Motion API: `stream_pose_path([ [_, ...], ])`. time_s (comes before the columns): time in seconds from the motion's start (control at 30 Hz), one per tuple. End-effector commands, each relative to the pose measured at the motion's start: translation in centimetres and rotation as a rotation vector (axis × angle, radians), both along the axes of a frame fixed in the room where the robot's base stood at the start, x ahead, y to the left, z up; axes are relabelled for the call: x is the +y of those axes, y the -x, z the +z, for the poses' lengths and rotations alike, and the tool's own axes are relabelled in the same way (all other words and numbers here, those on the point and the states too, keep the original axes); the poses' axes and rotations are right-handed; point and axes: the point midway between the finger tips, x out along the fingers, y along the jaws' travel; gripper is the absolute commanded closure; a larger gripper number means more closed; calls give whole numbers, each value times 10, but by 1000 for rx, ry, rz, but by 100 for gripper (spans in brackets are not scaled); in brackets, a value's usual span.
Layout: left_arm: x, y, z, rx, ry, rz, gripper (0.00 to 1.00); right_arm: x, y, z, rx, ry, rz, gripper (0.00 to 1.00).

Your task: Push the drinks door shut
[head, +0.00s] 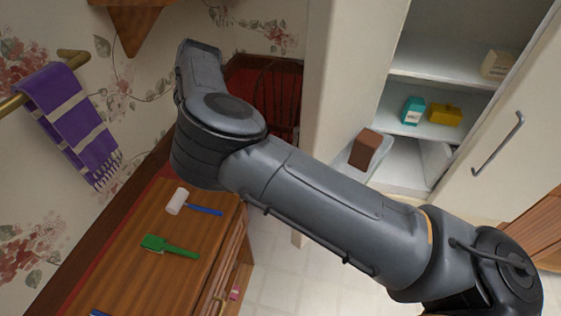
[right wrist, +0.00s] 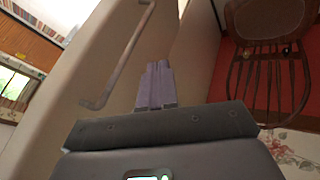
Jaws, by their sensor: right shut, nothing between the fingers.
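An open white cupboard (head: 430,75) stands at upper right in the head view. On its left a white door panel (head: 340,75) stands swung out; on its right is another white door (head: 515,165) with a metal handle (head: 498,143). I cannot tell which is the drinks door. In the right wrist view a pale door (right wrist: 85,85) with a long handle (right wrist: 118,60) fills the left and middle. My right gripper (right wrist: 155,72) is shut and empty, in front of this door; contact cannot be told. The head view does not show its fingers. My left gripper is out of view.
A teal box (head: 412,111) and a yellow box (head: 445,115) are on a shelf; a brown box (head: 367,148) sits lower. A wooden counter (head: 150,215) holds brushes. A chair (right wrist: 270,60) stands at right in the wrist view. My right arm crosses the head view.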

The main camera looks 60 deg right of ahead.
Motion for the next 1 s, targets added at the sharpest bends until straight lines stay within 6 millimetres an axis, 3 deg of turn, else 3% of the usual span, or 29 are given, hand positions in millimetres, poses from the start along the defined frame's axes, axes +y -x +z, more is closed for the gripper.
stream_pose_path([
  [0.57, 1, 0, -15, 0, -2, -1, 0, -36, 45, -76, 3, 0, -1, 100],
  [1.0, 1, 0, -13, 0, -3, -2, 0, -37, 81, -76, -1, 1, 1, 100],
])
